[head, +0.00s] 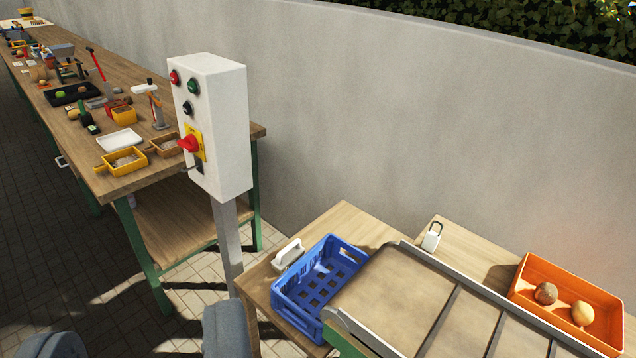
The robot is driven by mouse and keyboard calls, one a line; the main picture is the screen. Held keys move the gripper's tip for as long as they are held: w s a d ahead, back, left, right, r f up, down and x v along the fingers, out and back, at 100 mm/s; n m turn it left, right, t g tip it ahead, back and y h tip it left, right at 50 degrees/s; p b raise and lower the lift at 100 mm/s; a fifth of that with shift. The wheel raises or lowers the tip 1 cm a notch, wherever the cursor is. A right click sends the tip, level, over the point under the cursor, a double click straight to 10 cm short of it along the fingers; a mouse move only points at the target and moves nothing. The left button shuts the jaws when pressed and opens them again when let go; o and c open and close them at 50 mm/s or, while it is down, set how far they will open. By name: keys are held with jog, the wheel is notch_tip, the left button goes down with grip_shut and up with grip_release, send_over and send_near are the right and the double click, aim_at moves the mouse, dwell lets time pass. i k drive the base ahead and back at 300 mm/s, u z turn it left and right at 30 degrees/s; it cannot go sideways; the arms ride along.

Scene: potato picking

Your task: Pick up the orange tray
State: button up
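The orange tray (565,272) stands at the lower right, on the far side of the conveyor, close to the grey wall. Two round potatoes lie in it, a darker brown one (546,293) and a paler one (582,313).
A conveyor (395,300) with metal side rails lies between me and the tray. A blue crate (312,290) stands on a wooden table left of it. A white control box (215,125) on a post stands mid-left. A long workbench (140,185) holds several tools and trays.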

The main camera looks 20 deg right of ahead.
aim_at(606, 334)
jog(key=z, duration=0.85)
jog(key=i, duration=1.35)
jog(key=z, duration=0.6)
